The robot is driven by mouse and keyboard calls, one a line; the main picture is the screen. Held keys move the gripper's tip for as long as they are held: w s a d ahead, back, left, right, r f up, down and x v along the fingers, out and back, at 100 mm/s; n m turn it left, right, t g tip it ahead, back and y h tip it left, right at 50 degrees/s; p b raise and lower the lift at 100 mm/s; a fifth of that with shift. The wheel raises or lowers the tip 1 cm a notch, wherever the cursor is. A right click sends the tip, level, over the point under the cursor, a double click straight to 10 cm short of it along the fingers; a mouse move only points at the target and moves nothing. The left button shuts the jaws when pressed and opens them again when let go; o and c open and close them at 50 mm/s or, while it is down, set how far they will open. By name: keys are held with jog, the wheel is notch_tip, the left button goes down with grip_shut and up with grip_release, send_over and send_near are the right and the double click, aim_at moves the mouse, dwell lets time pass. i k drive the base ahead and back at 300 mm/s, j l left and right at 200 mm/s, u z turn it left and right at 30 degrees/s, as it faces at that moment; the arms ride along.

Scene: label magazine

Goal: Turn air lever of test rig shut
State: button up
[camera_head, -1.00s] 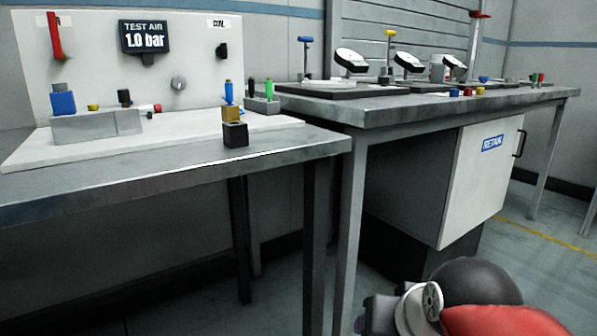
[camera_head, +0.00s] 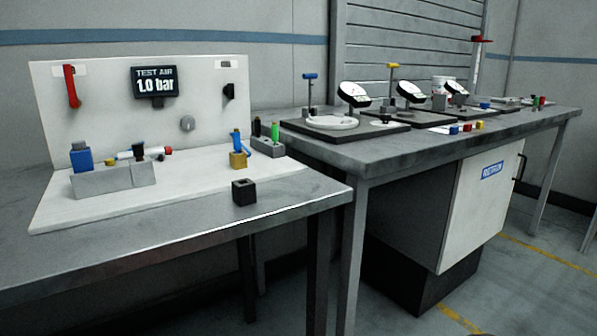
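The test rig is a white panel (camera_head: 110,130) with a white base, standing on the left metal table. A red lever (camera_head: 72,86) hangs near the panel's upper left corner, pointing down with a slight tilt. A dark display (camera_head: 155,83) beside it reads "TEST AIR 1.0 bar". A small black knob or switch (camera_head: 229,90) sits at the panel's upper right, and a round grey knob (camera_head: 187,123) sits below the display. The label by the red lever is too small to read. My gripper is not in view.
On the rig base are a grey block (camera_head: 115,180) with a blue part (camera_head: 81,157), and a yellow block (camera_head: 238,160). A black block (camera_head: 244,192) stands at the table's front. A second bench (camera_head: 400,150) with gauges is to the right. The left table's front left is clear.

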aim_at(75, 103)
jog(key=u, duration=1.5)
